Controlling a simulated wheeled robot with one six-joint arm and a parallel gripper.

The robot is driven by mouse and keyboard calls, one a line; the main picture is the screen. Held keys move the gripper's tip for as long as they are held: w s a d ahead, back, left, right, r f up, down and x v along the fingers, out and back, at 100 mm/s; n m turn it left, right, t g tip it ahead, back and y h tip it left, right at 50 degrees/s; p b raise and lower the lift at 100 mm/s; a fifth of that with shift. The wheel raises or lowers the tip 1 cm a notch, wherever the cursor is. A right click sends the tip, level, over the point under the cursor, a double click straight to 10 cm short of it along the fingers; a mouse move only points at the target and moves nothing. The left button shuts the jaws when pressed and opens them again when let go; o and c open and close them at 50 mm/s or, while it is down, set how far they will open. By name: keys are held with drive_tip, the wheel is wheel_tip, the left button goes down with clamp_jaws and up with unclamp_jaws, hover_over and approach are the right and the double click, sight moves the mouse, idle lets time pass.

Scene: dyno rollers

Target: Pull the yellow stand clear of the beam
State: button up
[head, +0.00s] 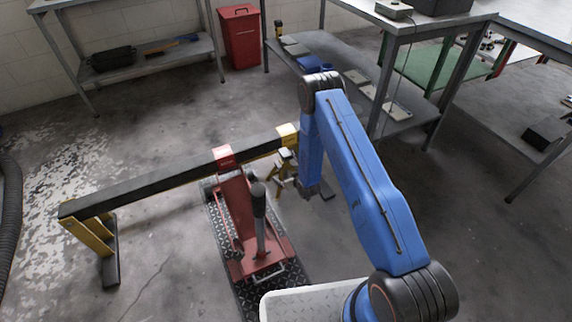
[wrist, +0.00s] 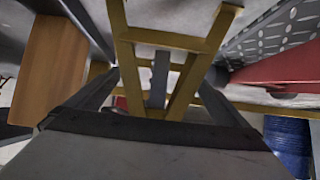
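The yellow stand (head: 284,163) is under the right end of the long dark beam (head: 140,186), partly hidden by my blue arm. I cannot tell whether its top touches the beam. My gripper (head: 306,188) is low beside the stand, at its right. In the wrist view, the stand's yellow frame (wrist: 175,40) fills the middle, with its slanting legs between the two dark fingers of my gripper (wrist: 160,85). The fingers are spread on either side, and I see no clear grip. A second yellow stand (head: 99,240) is under the beam's left end.
A red jack (head: 237,205) on a dark tread plate (head: 222,232) stands under the beam, left of my gripper; its red part also shows in the wrist view (wrist: 275,71). A workbench (head: 432,24) with a lower shelf is behind at right. Open floor (head: 370,165) lies right of my arm.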

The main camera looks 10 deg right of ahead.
drive_tip(key=c, duration=1.6)
drive_tip(key=shift+s+d, duration=0.65)
drive_tip(key=shift+s, duration=1.1)
drive_tip(key=shift+s+d, duration=0.65)
drive_tip(key=shift+s, duration=1.1)
drive_tip(key=shift+s+d, duration=0.65)
drive_tip(key=shift+s, duration=1.1)
drive_tip(key=shift+s+d, duration=0.65)
drive_tip(key=shift+s, duration=1.1)
drive_tip(key=shift+s+d, duration=0.6)
drive_tip(key=shift+s, duration=1.1)
drive_tip(key=shift+s+d, duration=0.65)
drive_tip(key=shift+s, duration=1.1)
drive_tip(key=s, duration=0.2)
drive_tip(key=s+d, duration=0.1)
drive_tip(key=s, duration=0.1)
drive_tip(key=s+d, duration=0.1)
drive_tip(key=s, duration=0.1)
drive_tip(key=shift+d, duration=0.1)
